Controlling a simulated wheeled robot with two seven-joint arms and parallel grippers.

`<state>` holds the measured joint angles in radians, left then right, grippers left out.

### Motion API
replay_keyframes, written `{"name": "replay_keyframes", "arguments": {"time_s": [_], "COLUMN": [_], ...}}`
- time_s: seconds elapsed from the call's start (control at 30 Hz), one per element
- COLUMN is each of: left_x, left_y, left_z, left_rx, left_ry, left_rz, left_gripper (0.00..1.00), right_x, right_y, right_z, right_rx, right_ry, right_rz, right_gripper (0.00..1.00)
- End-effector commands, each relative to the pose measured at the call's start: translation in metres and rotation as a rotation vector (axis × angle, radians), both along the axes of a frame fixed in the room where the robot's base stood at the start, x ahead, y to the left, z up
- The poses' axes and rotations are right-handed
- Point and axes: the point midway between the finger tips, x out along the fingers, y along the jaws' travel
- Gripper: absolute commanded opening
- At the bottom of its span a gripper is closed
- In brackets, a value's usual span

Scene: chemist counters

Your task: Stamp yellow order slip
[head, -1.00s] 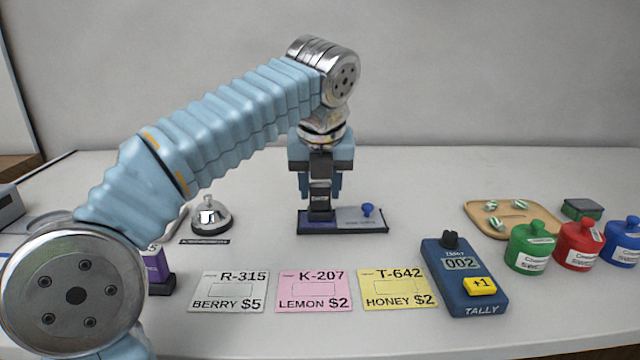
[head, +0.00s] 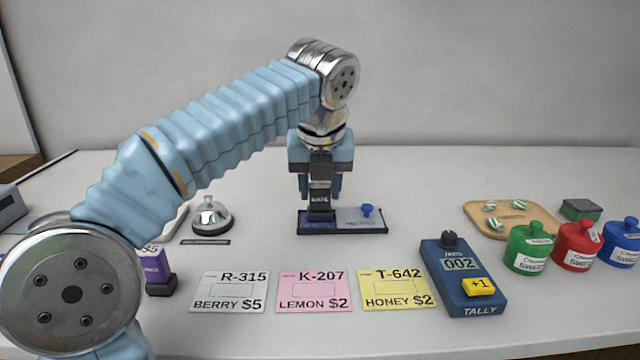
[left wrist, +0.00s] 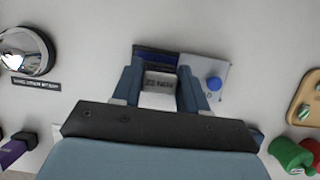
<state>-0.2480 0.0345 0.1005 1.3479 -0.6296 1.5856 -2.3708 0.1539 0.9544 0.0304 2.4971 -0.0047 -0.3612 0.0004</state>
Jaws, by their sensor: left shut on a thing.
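The yellow order slip (head: 398,290), marked T-642 HONEY $2, lies flat at the right end of a row of slips. My left gripper (head: 320,190) is shut on a dark stamp (head: 320,205) and points down behind the slips. The stamp stands over the purple-blue ink pad at the left part of the dark tray (head: 370,231); whether it touches the pad I cannot tell. In the left wrist view the stamp's light top (left wrist: 160,84) sits between the two fingers. My right gripper is not in view.
A white slip (head: 228,291) and a pink slip (head: 314,291) lie left of the yellow one. A tally counter (head: 462,275) reading 002 stands right. A bell (head: 212,217) stands left. Green (head: 528,248), red (head: 577,246) and blue (head: 622,243) jars stand far right.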

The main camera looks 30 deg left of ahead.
Motion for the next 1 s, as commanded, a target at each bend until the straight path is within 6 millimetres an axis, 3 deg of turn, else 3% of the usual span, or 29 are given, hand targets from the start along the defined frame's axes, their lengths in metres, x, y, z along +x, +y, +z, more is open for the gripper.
{"name": "replay_keyframes", "arguments": {"time_s": [0.37, 0.63, 1.0], "left_x": [-0.001, 0.0, 0.001], "left_y": [-0.001, -0.001, -0.001], "left_z": [-0.002, 0.025, 0.056], "left_rx": [0.0, 0.0, 0.0], "left_ry": [0.013, 0.007, 0.002], "left_rz": [0.0, 0.0, -0.001], "left_gripper": [0.23, 0.23, 0.23], "right_x": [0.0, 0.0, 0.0], "right_y": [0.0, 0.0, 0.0], "right_z": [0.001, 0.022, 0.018], "right_rx": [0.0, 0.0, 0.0], "right_ry": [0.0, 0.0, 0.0], "right_rz": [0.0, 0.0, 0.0], "right_gripper": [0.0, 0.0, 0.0]}}
